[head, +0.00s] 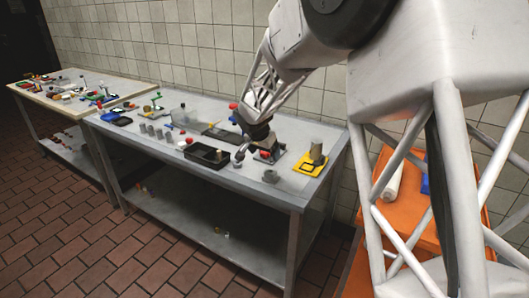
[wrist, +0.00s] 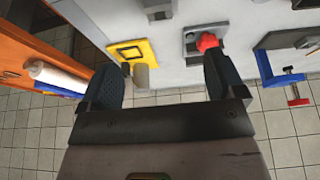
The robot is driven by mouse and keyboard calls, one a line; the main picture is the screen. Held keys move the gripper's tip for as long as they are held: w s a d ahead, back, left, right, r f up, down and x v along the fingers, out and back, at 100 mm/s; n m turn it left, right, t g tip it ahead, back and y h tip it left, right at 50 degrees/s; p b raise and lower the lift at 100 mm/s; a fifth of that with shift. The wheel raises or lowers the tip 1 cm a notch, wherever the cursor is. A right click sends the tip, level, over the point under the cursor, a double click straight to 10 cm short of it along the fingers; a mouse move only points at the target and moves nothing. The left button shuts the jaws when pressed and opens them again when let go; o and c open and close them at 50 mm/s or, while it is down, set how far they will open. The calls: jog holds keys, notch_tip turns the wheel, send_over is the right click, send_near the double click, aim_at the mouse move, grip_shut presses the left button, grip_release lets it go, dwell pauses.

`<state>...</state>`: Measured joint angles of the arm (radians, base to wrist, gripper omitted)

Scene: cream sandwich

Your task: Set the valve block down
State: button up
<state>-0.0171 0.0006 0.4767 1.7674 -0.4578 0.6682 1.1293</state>
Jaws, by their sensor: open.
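A grey block with a red knob, which looks like the valve block (head: 266,155), stands on the grey table top (head: 235,180) near its right end. In the wrist view, the block (wrist: 190,43) sits on the table beyond my right-hand finger, with its red knob close to that fingertip. My gripper (head: 242,152) is low over the table beside the block. In the wrist view, my gripper (wrist: 165,72) has its fingers wide apart with nothing between them. I cannot tell whether a finger touches the knob.
A yellow plate (head: 306,169) with a grey cylinder (head: 316,150) lies right of the block. A black tray (head: 207,164) is to its left, and a small grey part (head: 270,176) is near the front edge. A blue clamp (wrist: 282,79) and an orange cart (head: 400,215) are nearby.

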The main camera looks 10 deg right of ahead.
jog(key=s+a+r+n+y, duration=0.1)
jog(key=s+r+n, duration=0.35)
jog(key=s, duration=1.25)
jog(key=s+a+r+n+y, duration=0.15)
jog(key=s+r, duration=0.65)
jog(key=s, duration=0.9)
jog(key=s+f+n, duration=0.1)
jog(key=s+n, duration=0.1)
jog(key=s, duration=1.1)
jog(key=shift+a+n+g+y, duration=0.3)
jog(key=shift+n+y, duration=0.05)
jog(key=shift+n, duration=0.05)
